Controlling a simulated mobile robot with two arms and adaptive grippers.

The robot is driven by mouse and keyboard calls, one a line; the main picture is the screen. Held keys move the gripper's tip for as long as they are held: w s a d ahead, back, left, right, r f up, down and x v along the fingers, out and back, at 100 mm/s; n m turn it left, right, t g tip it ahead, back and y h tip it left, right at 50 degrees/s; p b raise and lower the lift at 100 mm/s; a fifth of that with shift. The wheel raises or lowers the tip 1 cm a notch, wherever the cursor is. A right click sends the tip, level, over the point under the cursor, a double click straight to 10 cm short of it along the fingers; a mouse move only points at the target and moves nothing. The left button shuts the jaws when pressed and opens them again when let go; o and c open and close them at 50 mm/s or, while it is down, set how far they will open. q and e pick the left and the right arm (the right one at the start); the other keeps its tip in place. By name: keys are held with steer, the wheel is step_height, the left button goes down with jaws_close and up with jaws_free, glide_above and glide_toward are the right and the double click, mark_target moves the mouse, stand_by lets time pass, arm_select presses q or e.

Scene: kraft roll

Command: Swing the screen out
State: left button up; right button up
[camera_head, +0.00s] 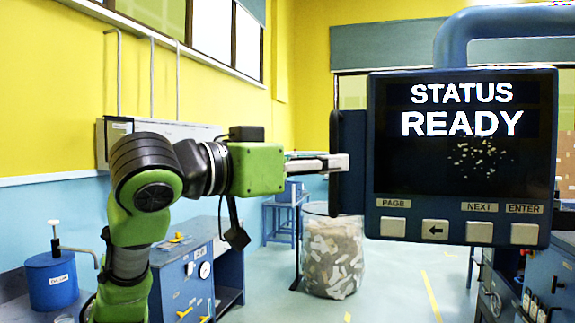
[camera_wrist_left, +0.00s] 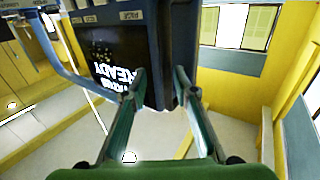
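The screen (camera_head: 465,150) is a dark blue panel reading STATUS READY, hung from a thick blue pipe arm (camera_head: 480,22). A dark upright handle (camera_head: 348,195) stands along its left side. My left gripper (camera_head: 340,163) reaches in from the left, with its fingertips at the handle. In the left wrist view, the gripper's fingers (camera_wrist_left: 160,82) lie on either side of the handle (camera_wrist_left: 168,45) and appear to touch it. The screen (camera_wrist_left: 115,50) is seen at a steep slant there. My right gripper is in neither view.
A clear bin of scraps (camera_head: 333,255) stands on the floor behind the handle. A blue cabinet (camera_head: 185,280) and a blue canister (camera_head: 52,280) are at the lower left. Blue machinery (camera_head: 540,275) is below the screen at right. Open floor (camera_head: 410,275) lies between.

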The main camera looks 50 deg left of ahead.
arm_select(q)
steer(key=s, duration=0.9)
steer(key=shift+s+d, duration=0.15)
steer(key=shift+d, duration=0.1)
